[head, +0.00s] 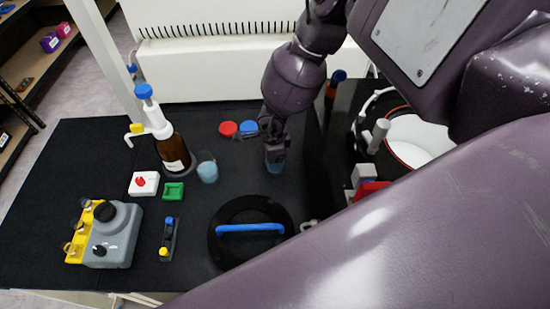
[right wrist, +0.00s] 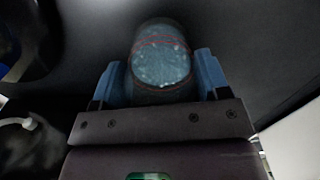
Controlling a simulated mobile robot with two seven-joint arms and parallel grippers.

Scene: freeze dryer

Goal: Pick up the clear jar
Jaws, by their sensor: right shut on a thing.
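The clear jar with pale blue contents (right wrist: 161,62) sits between the two blue fingers of my right gripper (right wrist: 160,78) in the right wrist view. In the head view my right gripper (head: 274,150) points down and is shut on this jar (head: 275,168), at the middle of the black table. The gripper hides most of the jar there, and I cannot tell whether its base touches the table. A second clear jar with blue contents (head: 208,171) stands to the left, beside a brown bottle (head: 173,152). My left gripper is not in view.
Red (head: 228,128) and blue (head: 249,128) caps lie left of my right gripper. A round black lid with a blue handle (head: 250,229) lies in front. The freeze dryer's open white chamber (head: 422,140) is at the right. A grey device (head: 113,236) stands front left.

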